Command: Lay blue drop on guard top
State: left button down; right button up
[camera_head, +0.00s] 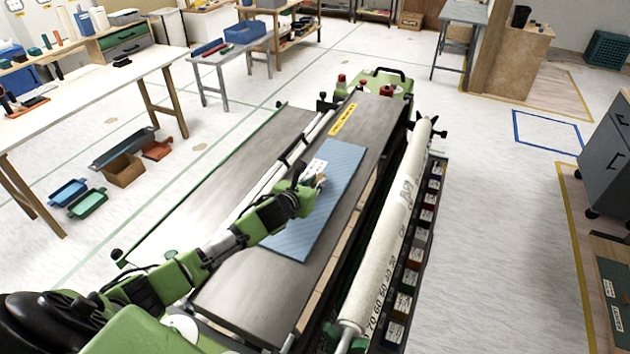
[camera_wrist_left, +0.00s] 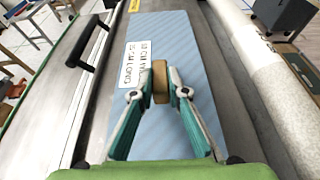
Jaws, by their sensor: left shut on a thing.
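The blue drop (camera_head: 318,212) is a flat, striped light-blue sheet lying lengthwise on the grey top of the pasting machine. A white printed label is on its upper part; it also shows in the left wrist view (camera_wrist_left: 188,50). My left gripper (camera_head: 318,182) is over the sheet near the label. In the left wrist view its teal fingers (camera_wrist_left: 160,85) are shut on a small tan block (camera_wrist_left: 160,80). Whether the block is fixed to the sheet cannot be told. The grey guard top (camera_head: 228,178) seems to be the long panel left of the rails. My right gripper is not in view.
A white roll with printed numbers (camera_head: 393,230) runs along the machine's right side, beside a rack of small bins (camera_head: 420,235). A black handle (camera_wrist_left: 93,45) stands left of the sheet. Worktables stand at the left, and the floor at right is mostly clear.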

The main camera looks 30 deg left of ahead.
pick_arm(q)
jog(key=c, duration=2)
grip_release()
jog(key=shift+o, duration=0.2)
jog(key=shift+s+r, duration=0.25)
jog(key=shift+s, duration=0.35)
jog(key=b+v, duration=0.1)
jog(key=v, duration=1)
jog(key=shift+b, duration=0.35)
jog(key=shift+w, duration=0.1)
